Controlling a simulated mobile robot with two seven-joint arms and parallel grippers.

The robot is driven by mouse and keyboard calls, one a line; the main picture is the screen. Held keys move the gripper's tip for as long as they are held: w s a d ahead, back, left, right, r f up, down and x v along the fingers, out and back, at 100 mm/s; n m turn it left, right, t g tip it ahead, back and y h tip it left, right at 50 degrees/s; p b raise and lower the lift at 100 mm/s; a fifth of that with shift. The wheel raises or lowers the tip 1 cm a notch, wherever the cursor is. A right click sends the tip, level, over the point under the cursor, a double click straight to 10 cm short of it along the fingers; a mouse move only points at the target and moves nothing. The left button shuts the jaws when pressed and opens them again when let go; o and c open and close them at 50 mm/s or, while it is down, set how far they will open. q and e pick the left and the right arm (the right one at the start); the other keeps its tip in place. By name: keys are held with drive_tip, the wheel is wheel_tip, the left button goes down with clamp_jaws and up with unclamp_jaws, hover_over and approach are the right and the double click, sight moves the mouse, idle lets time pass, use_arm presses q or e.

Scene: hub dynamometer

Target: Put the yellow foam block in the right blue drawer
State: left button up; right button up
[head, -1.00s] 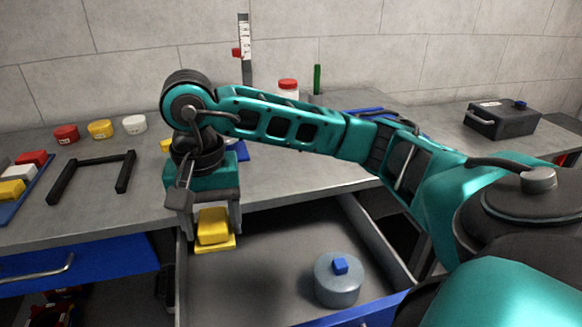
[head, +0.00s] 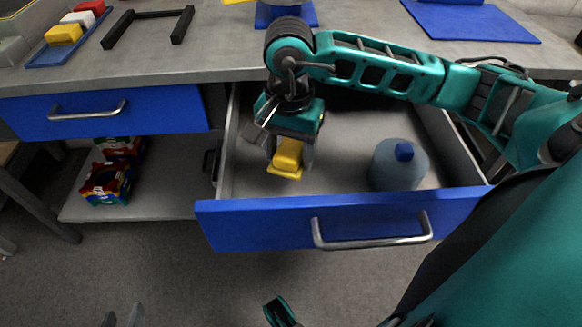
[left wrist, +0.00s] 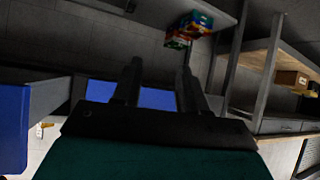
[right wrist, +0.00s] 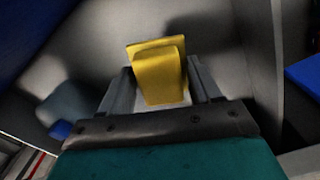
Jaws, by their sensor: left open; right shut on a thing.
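The yellow foam block (head: 287,157) is between the fingers of my right gripper (head: 290,160), which is shut on it. The block has a wider, flat yellow part at its lower end. It also shows in the right wrist view (right wrist: 158,75). The block is inside the outline of the open right blue drawer (head: 265,222), near its left wall. Whether it touches the drawer floor I cannot tell. My left gripper (head: 122,317) is open and empty, low at the bottom edge of the head view; its fingers also show in the left wrist view (left wrist: 160,90).
A grey cylinder with a blue knob (head: 398,170) stands in the drawer, right of the block. The left blue drawer (head: 165,110) is shut. Colourful boxes (head: 105,183) sit on the shelf below. A black frame (head: 148,15) and a tray of blocks (head: 42,57) are on the worktop.

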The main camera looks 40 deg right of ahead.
sight(290, 184)
drive_tip(key=shift+f, duration=0.95)
wheel_tip(290, 184, down, 4)
drive_tip(key=shift+f+b, duration=0.1)
drive_tip(key=shift+b, duration=0.6)
drive_tip(key=shift+f, duration=0.3)
use_arm(q)
drive_tip(key=shift+w+d+f, duration=0.15)
drive_tip(key=shift+w+d, duration=0.05)
drive_tip(key=shift+d, duration=0.25)
use_arm(e)
drive_tip(key=o, duration=1)
drive_tip(key=shift+r, duration=0.1)
